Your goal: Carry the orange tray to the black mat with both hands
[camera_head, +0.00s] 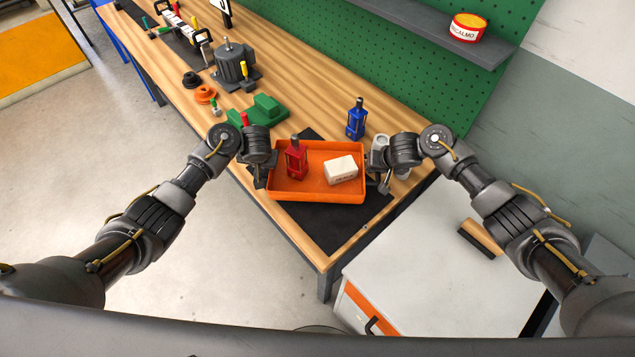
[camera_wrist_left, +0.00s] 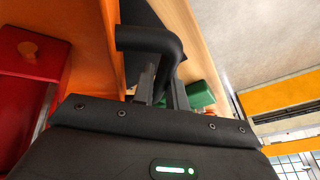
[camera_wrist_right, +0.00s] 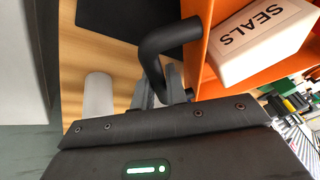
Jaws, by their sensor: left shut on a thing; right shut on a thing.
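The orange tray (camera_head: 318,151) is over the black mat (camera_head: 340,222) near the front end of the workbench; I cannot tell whether it touches the mat. A red bottle (camera_head: 296,160) and a white box (camera_head: 341,170) marked SEALS stand in it. My left gripper (camera_head: 262,176) is shut on the tray's left handle, a black bar that shows in the left wrist view (camera_wrist_left: 150,42). My right gripper (camera_head: 383,180) is shut on the right handle, which shows in the right wrist view (camera_wrist_right: 155,50). The mat's middle is hidden under the tray.
A blue bottle (camera_head: 356,120) stands just behind the tray. Green blocks (camera_head: 262,111), an orange ring part (camera_head: 205,94) and a grey motor (camera_head: 235,65) are farther left on the bench. A white cabinet (camera_head: 430,280) with a brush (camera_head: 482,237) stands in front.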

